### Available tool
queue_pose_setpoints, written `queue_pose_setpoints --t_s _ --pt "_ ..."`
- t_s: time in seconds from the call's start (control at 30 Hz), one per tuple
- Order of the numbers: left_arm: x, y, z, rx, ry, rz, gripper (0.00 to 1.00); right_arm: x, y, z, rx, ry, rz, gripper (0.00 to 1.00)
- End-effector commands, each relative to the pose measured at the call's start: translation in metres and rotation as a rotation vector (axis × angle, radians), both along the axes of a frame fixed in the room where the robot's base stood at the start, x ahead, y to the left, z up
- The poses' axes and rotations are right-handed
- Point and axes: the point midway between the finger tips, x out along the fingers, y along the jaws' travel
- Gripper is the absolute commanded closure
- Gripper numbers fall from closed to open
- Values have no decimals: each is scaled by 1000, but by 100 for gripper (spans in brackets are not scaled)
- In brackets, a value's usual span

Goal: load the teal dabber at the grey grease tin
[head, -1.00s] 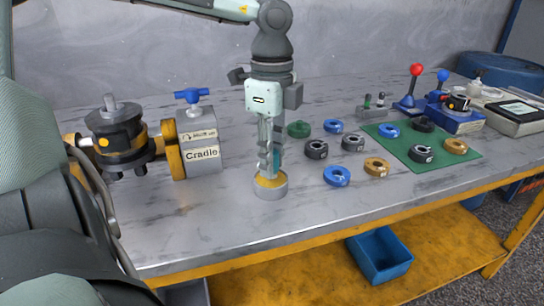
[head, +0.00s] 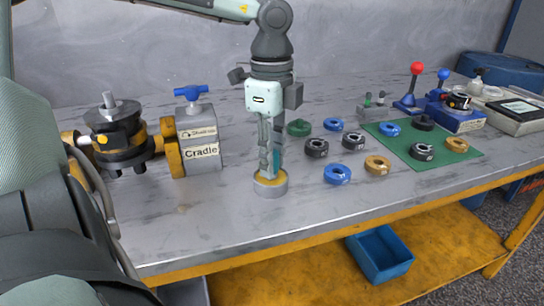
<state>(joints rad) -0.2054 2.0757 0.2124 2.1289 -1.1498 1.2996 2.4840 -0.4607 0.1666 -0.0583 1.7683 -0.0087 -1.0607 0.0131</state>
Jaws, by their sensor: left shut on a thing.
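The grey grease tin (head: 270,189) stands on the bench near its front edge, with yellow grease showing at its top. My left gripper (head: 269,172) points straight down over the tin, its fingertips at the tin's mouth. It is shut on the teal dabber (head: 278,158), of which only a teal strip shows beside the fingers. The dabber's lower end is hidden by the fingers and the tin, so I cannot tell how deep it sits in the grease. My right gripper is not in view.
The cradle (head: 202,152) with a motor (head: 118,140) stands to the left. Several blue, black, tan and green rings lie right of the tin, some on a green mat (head: 402,158). A lever box (head: 455,118) is at the back right. The bench front right of the tin is clear.

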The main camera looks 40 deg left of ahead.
Motion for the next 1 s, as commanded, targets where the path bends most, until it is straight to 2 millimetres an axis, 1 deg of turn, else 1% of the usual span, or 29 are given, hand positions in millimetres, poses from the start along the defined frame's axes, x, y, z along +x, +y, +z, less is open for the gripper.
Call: queue_pose_setpoints --t_s 1.0 --pt "0 0 -2 1 1 0 100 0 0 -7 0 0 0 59"
